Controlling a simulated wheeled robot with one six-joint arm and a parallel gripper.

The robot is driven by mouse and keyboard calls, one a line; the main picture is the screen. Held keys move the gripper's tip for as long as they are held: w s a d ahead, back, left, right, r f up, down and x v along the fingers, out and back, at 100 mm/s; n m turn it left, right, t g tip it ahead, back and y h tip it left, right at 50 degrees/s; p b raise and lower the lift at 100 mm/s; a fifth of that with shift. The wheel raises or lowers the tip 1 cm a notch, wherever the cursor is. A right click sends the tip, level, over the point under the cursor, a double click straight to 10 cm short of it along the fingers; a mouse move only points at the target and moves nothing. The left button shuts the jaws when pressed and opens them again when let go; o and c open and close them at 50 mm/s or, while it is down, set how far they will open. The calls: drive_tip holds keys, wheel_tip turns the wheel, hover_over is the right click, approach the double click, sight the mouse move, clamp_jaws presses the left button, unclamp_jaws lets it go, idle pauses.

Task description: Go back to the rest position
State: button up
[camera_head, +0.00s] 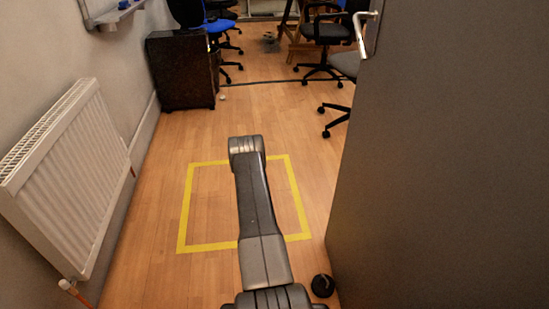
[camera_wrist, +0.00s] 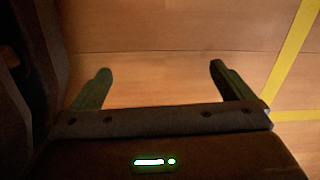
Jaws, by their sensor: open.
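My gripper (camera_wrist: 160,83) shows in the wrist view with its two fingers wide apart and nothing between them. Wood floor lies beyond the fingers. In the head view my arm reaches forward over a yellow taped rectangle (camera_head: 182,215) on the floor. The gripper itself is hidden behind the arm in that view. The yellow tape also shows at the right of the wrist view (camera_wrist: 290,60).
A white radiator (camera_head: 70,170) is on the left wall. A grey door (camera_head: 440,170) with a handle (camera_head: 363,30) stands close on the right. A black cabinet (camera_head: 180,70), a blue chair (camera_head: 215,28) and dark office chairs (camera_head: 318,35) are farther back.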

drive_tip(key=shift+w+r+n, duration=0.3)
drive_tip(key=shift+w+r, duration=0.35)
drive_tip(key=shift+w, duration=0.05)
drive_tip(key=shift+a, duration=0.1)
